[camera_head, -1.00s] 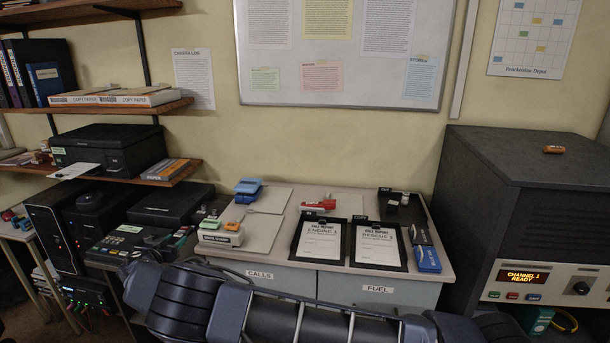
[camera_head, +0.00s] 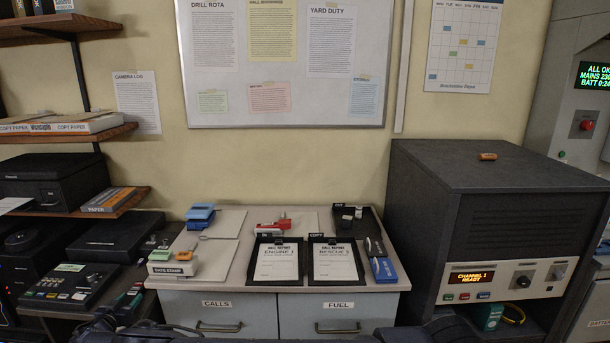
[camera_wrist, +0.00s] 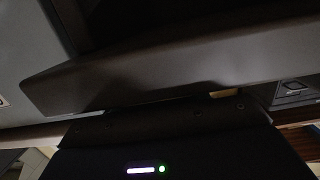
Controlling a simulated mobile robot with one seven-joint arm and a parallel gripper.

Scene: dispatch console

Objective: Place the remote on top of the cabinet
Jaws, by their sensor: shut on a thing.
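A dark grey cabinet (camera_head: 440,165) stands at the right in the head view. Its flat top is bare except for a small orange object (camera_head: 488,156) near the back. Its front carries a panel reading "CHANNEL 1 READY" (camera_head: 470,279). I cannot pick out the remote for certain in either view. My gripper's fingers do not show; only dark parts of my arm cross the bottom edge of the head view. The wrist view is dark, with a broad grey bar (camera_wrist: 170,70) across it and a black surface with a white light strip and green dot below.
A lower drawer unit (camera_head: 240,302), labelled CALLS and FUEL, holds two clipboards (camera_head: 335,262), a date stamp (camera_head: 174,264), a blue stapler-like object (camera_head: 200,215) and a black tray (camera_head: 358,224). Shelves (camera_head: 110,134) and dark equipment (camera_head: 70,284) stand at the left.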

